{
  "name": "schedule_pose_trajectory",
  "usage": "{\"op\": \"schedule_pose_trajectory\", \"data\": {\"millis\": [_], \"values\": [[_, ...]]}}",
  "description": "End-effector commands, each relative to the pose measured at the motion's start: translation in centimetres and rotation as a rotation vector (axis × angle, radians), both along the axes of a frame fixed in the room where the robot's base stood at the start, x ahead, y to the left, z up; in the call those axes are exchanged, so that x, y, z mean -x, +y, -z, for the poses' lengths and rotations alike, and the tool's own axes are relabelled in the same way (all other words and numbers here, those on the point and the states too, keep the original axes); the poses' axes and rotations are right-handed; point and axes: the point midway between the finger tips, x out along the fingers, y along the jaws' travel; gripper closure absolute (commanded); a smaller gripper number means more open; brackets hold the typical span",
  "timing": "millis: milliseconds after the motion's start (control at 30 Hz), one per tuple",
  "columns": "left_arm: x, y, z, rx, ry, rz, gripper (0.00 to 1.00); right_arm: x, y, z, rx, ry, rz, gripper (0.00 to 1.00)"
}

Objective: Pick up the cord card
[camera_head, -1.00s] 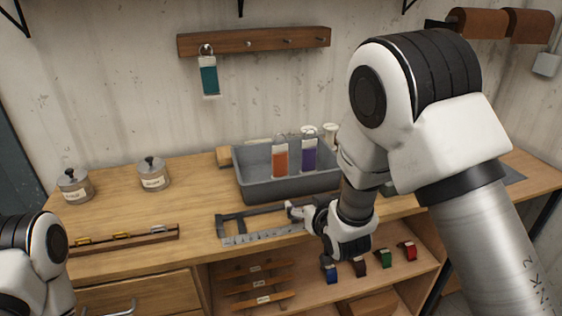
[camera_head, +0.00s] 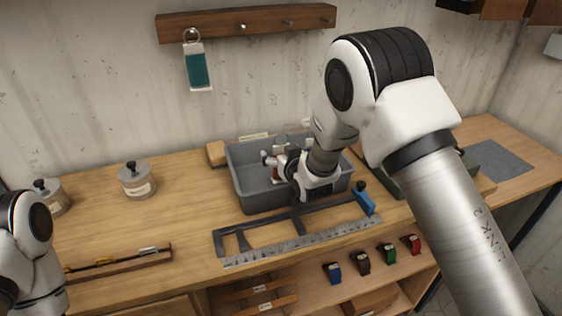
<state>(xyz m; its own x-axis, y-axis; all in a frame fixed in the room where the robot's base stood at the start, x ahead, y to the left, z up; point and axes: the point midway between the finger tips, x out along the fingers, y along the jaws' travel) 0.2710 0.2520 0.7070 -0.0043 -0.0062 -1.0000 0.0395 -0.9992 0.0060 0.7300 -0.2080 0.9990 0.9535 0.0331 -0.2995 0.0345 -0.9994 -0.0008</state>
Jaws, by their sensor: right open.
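A teal cord card (camera_head: 197,68) hangs by a ring from the first peg of the wall rack. In the grey bin (camera_head: 245,193) a small part of an orange card (camera_head: 277,170) shows beside my fingers; the purple card seen earlier is hidden behind my right gripper and wrist. My right gripper (camera_head: 269,167) is open, pointing left over the bin, with its fingers at the orange card. I cannot tell whether they touch it. My left arm shows at the left edge, but its gripper is out of view.
A black frame tool with a blue handle (camera_head: 364,200) and a metal ruler (camera_head: 300,241) lie in front of the bin. Lidded tins (camera_head: 136,181) stand at the left. The wooden peg rack (camera_head: 262,21) is above. Bare tabletop lies left of the bin.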

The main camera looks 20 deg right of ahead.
Motion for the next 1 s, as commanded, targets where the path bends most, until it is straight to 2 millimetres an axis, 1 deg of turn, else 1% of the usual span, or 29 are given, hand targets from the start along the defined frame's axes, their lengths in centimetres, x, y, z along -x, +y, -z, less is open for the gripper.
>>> {"op": "schedule_pose_trajectory", "data": {"millis": [167, 267, 300, 367, 633, 733, 767, 867, 1000], "values": [[0.0, 0.0, 0.0, 0.000, 0.000, 0.000, 0.60, -0.1, 0.0, 0.1, 0.000, 0.000, 0.000, 0.17], [0.0, 0.0, 0.0, 0.000, 0.001, 0.000, 0.60, -0.1, 0.0, 0.1, 0.000, 0.000, 0.000, 0.49], [0.0, 0.0, 0.0, 0.000, 0.001, 0.000, 0.60, -0.1, 0.0, 0.1, 0.000, 0.000, 0.000, 0.63], [0.0, 0.0, 0.0, 0.000, 0.001, 0.000, 0.60, 0.0, 0.0, 0.1, 0.000, 0.001, 0.000, 0.84], [0.0, 0.0, 0.0, 0.000, 0.001, 0.000, 0.60, 0.0, 0.0, 0.1, 0.000, 0.003, 0.000, 0.84], [0.0, 0.0, 0.2, 0.000, 0.001, 0.000, 0.60, 0.0, 0.0, -0.4, 0.000, 0.001, 0.000, 0.84], [0.0, 0.0, 0.3, 0.000, 0.001, 0.000, 0.60, 0.0, 0.0, -0.7, 0.000, 0.001, 0.000, 0.84], [0.0, 0.0, 0.6, 0.000, 0.000, 0.000, 0.60, -0.1, 0.0, -2.7, 0.000, -0.003, 0.000, 0.84], [0.0, 0.0, 1.2, 0.000, 0.001, 0.000, 0.60, -0.1, 0.0, -6.3, -0.001, -0.005, 0.000, 0.84]]}}
